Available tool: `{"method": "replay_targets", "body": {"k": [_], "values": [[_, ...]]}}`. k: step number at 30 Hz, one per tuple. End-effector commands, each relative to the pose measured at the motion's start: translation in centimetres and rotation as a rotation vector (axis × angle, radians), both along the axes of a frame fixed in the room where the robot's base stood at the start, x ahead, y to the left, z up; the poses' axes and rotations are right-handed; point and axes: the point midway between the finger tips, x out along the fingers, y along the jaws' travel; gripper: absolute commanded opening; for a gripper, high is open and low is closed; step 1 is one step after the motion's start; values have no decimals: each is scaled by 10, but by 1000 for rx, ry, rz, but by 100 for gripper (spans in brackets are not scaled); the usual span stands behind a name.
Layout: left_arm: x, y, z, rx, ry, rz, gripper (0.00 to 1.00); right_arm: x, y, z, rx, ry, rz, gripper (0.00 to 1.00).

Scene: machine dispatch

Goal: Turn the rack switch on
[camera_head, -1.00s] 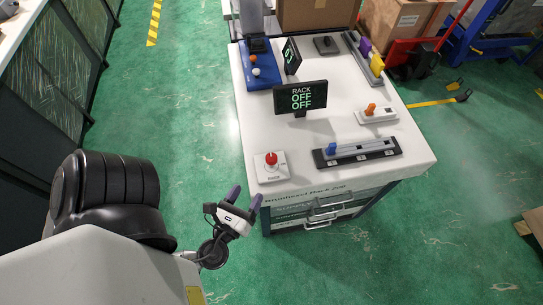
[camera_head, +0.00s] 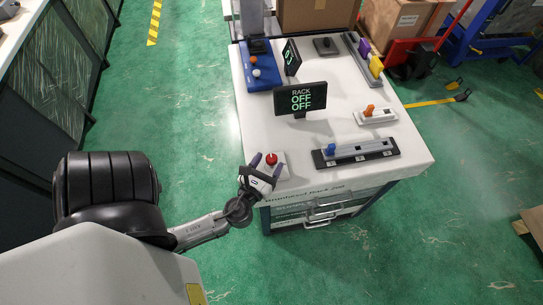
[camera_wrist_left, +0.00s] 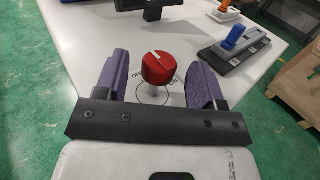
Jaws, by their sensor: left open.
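The rack switch is a red round knob (camera_head: 271,159) on a white plate near the front left corner of the white cabinet top. In the left wrist view the red knob (camera_wrist_left: 158,68) has a white pointer line aimed up and left, towards the "OFF" lettering. My left gripper (camera_head: 264,163) is open at the knob. In the left wrist view its purple fingers (camera_wrist_left: 158,80) stand on either side of the knob, with gaps on both sides. The display (camera_head: 301,98) reads "RACK OFF OFF". My right gripper is out of view.
A blue-handled slider (camera_head: 357,152) and an orange-handled switch (camera_head: 375,114) sit to the right on the cabinet top (camera_head: 225,110). A blue box with a small joystick (camera_head: 262,72) stands at the back left. Green floor surrounds the cabinet.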

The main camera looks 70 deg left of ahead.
Motion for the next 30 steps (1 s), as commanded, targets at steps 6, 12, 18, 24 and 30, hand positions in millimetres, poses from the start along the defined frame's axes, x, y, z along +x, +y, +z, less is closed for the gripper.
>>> {"method": "replay_targets", "body": {"k": [6, 12, 18, 24, 30], "values": [[15, 11, 0, -1, -1, -1, 63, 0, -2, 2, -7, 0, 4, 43], [18, 14, 0, -1, 1, 0, 63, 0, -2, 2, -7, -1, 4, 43], [18, 14, 0, -1, 0, 0, 63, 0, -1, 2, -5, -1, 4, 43], [18, 14, 0, -1, 0, 0, 46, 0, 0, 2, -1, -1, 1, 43], [18, 14, 0, -1, 0, 0, 27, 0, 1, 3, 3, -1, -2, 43]]}}
